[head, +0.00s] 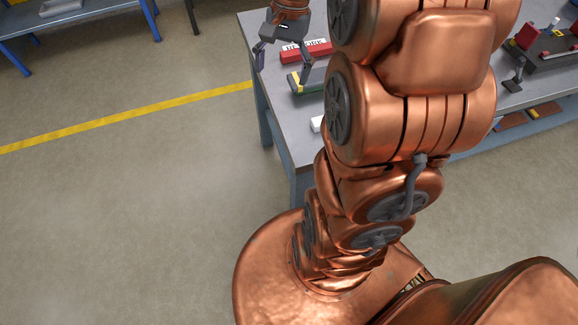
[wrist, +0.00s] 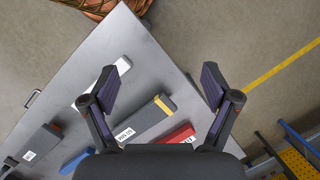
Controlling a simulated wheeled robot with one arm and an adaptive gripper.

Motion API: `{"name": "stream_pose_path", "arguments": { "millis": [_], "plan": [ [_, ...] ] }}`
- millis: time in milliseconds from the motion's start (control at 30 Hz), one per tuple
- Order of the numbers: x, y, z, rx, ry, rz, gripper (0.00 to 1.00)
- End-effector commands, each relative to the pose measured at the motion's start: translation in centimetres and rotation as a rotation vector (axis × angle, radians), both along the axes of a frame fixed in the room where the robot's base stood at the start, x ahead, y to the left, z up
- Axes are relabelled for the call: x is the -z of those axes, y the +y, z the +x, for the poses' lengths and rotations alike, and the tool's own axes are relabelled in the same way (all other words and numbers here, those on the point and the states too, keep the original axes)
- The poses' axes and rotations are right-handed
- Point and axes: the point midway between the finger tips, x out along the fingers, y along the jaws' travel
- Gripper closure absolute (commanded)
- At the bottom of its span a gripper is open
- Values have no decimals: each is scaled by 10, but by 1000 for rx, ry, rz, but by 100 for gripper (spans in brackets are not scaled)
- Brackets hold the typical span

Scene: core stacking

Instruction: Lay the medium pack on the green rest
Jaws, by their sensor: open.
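My gripper (head: 281,73) is open and empty over the workbench, with its two fingers spread; in the wrist view (wrist: 158,82) they frame the bench edge. A grey pack with a yellow end band and a white label (wrist: 148,117) lies on the bench below the fingers. In the head view a dark pack with yellow and green parts (head: 311,80) lies beside the right finger. A red pack with a white label (head: 308,50) lies behind it and also shows in the wrist view (wrist: 178,136).
A white block (head: 316,124) lies nearer the bench's front edge. A dark box (wrist: 40,143) and a blue piece (wrist: 75,161) lie farther along the grey bench (wrist: 72,75). My arm hides much of the bench in the head view. The floor left of the bench is open.

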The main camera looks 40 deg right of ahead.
Motion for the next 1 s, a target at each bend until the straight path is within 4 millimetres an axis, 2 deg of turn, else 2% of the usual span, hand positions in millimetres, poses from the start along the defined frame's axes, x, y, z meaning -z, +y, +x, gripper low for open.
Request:
{"name": "stream_pose_path", "arguments": {
  "millis": [33, 200, 433, 600, 700, 833, 1000],
  "plan": [
    [-2, 17, -11, -70, -8, -10, 13],
    [3, 59, -51, -305, -18, -36, 13],
    [15, 98, -111, -623, -39, -68, 13],
    [27, 112, -151, -830, -51, -85, 13],
    [33, 116, -166, -914, -58, -93, 13],
    [38, 118, -178, -973, -58, -96, 13],
    [39, 118, -180, -988, -60, -97, 13]
  ]
}}
